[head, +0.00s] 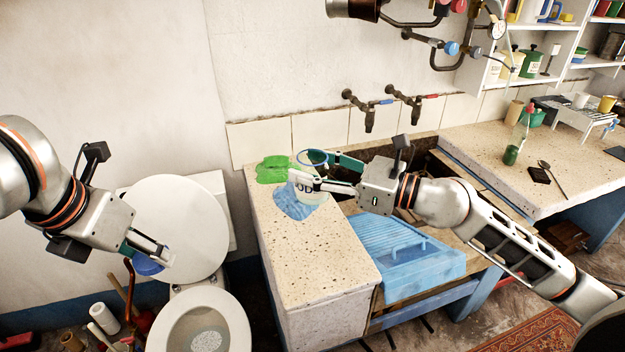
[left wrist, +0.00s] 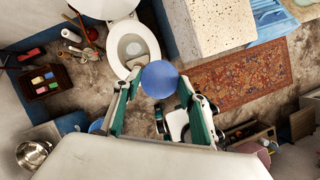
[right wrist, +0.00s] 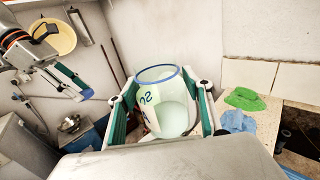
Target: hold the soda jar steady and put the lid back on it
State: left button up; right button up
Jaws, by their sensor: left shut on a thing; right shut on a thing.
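The soda jar (head: 308,188) is clear with a blue rim and a pale label, and stands upright and open on the left stone counter. My right gripper (head: 328,172) is shut around its sides. In the right wrist view the jar (right wrist: 170,105) sits between the fingers of my right gripper (right wrist: 162,112), with white contents low inside. The lid is a blue disc (head: 148,264) held in my left gripper (head: 150,255), in front of the toilet and apart from the jar. In the left wrist view the lid (left wrist: 159,79) sits between the fingertips.
A green cloth (head: 273,169) and a blue cloth (head: 292,204) lie beside the jar. The stone counter (head: 305,262) is clear in front. A toilet (head: 200,320) stands left of it. Two taps (head: 370,118) are on the wall, and a blue washboard (head: 405,255) lies at the trough.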

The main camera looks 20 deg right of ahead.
jog(key=shift+r, duration=0.45)
